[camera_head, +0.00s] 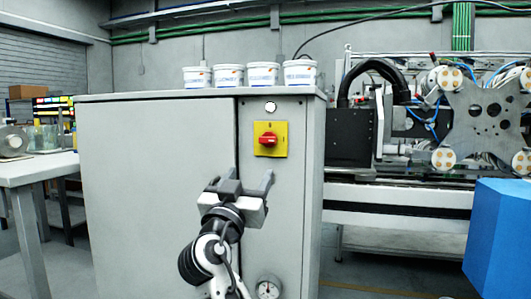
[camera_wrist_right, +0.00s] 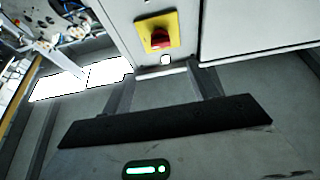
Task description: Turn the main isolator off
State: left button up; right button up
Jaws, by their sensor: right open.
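The main isolator is a red rotary handle (camera_head: 267,140) on a square yellow plate (camera_head: 282,151), on the narrow right front panel of a grey cabinet. In the head view the handle seems to lie roughly sideways; its exact angle is too small to tell. My right gripper (camera_head: 246,184) is open and empty, below and slightly left of the isolator and apart from it. In the right wrist view the red handle (camera_wrist_right: 160,39) and yellow plate (camera_wrist_right: 170,22) show at the top, beyond the open fingers. My left gripper is not in view.
The grey cabinet (camera_head: 155,170) carries several white tubs (camera_head: 262,76) on top. A round white lamp or button (camera_head: 270,106) sits above the isolator, and a gauge (camera_head: 267,289) is low on the panel. Machinery (camera_head: 480,110) and a blue block (camera_head: 500,240) stand right; a table (camera_head: 38,168) stands left.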

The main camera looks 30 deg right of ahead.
aim_at(266, 145)
jog(key=x, duration=1.3)
jog(key=shift+w+d, duration=0.25)
jog(key=c, duration=1)
